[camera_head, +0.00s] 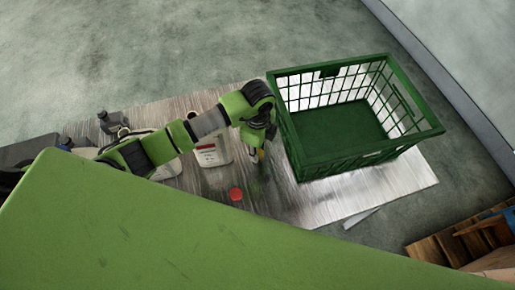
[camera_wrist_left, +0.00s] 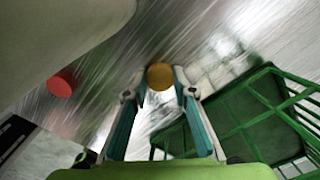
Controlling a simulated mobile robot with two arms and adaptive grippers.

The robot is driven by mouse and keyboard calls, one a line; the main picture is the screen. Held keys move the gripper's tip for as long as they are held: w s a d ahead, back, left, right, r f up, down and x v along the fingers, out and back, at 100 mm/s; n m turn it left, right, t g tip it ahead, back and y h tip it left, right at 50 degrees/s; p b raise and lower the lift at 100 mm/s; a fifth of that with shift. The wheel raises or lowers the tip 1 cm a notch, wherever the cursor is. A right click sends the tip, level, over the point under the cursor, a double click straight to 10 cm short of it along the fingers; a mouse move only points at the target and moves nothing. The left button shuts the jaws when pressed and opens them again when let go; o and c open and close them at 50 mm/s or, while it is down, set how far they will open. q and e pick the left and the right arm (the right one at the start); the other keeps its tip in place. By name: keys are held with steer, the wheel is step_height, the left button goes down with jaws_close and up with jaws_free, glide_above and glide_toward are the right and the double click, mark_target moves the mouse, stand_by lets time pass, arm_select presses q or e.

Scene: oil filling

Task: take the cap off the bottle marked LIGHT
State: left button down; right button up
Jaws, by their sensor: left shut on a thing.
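My left gripper (camera_head: 259,157) is shut on a yellow cap (camera_wrist_left: 160,76), held between the fingertips. No bottle shows beneath this cap; the metal table top shows around it. The left gripper (camera_wrist_left: 159,88) points down in the wrist view. A white bottle (camera_head: 214,156) with a red-marked label stands just left of the gripper in the head view, partly behind my arm. Another white bottle (camera_head: 167,170) is mostly hidden by the arm. The label lettering is too small to read, so I cannot tell which is LIGHT. My right gripper is not in view.
A red cap (camera_head: 236,194) lies on the metal table (camera_head: 285,205) below the white bottle; it also shows in the wrist view (camera_wrist_left: 62,82). A green crate (camera_head: 405,141) stands to the right of the gripper. Dark grey items (camera_head: 112,122) sit at the far left.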

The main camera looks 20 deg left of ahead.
arm_select(q)
steer(key=c, duration=1.7)
jaws_free()
steer(key=shift+f, duration=0.15)
steer(key=shift+r, duration=0.35)
step_height(320, 180, up, 12)
steer(key=b, duration=0.2)
steer(key=shift+f+b, duration=0.15)
steer(key=shift+b, duration=0.25)
steer(key=shift+s, duration=0.1)
